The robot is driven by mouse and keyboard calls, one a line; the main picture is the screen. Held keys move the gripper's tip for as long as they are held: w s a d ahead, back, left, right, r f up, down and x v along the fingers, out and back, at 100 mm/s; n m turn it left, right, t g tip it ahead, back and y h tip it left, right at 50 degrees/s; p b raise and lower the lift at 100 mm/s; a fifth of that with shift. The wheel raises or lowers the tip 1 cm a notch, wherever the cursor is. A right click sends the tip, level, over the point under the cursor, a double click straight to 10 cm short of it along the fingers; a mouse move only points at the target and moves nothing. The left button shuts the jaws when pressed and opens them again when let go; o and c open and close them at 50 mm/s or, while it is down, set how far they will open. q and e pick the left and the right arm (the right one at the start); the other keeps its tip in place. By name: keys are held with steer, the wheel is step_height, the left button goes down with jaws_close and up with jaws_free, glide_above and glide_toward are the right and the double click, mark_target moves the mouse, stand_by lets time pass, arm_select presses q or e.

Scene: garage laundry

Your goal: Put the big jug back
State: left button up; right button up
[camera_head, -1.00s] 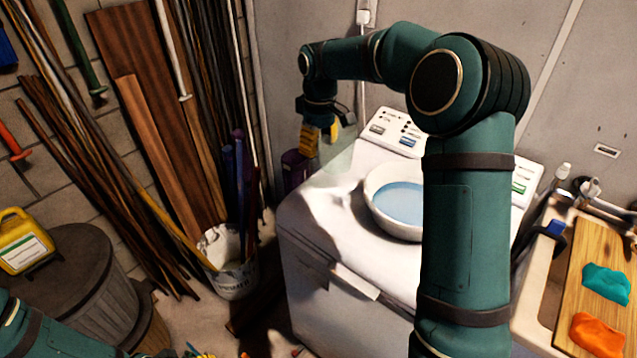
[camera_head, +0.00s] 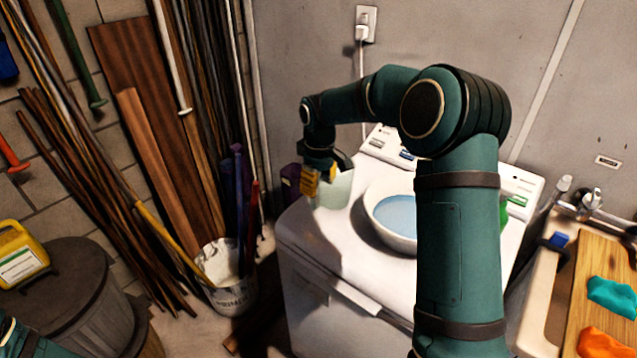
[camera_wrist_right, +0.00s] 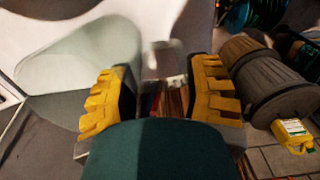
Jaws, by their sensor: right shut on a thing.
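A pale, translucent jug (camera_head: 336,190) is at the back left of the white washing machine's top (camera_head: 312,240), left of the white basin. My right gripper (camera_head: 322,180) is shut on this jug. In the right wrist view the jug (camera_wrist_right: 85,70) fills the upper left, and a clear upright part of it shows between the yellow fingers of the gripper (camera_wrist_right: 162,95). The jug looks upright. I cannot tell whether its base touches the machine top. Only a piece of my left arm shows at the lower left; its gripper is out of view.
A white basin (camera_head: 398,214) of bluish water stands on the machine, close right of the jug. A dark purple container (camera_head: 290,184) is behind left. A yellow bottle (camera_head: 20,252) sits on a barrel. A bucket (camera_head: 228,290) of poles stands left. A cutting board (camera_head: 600,268) lies right.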

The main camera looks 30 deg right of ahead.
steer(key=o, duration=1.2)
steer(key=shift+o, duration=0.2)
step_height(320, 180, up, 12)
steer(key=p, duration=0.2)
steer(key=shift+r, duration=0.15)
steer(key=shift+s, duration=0.1)
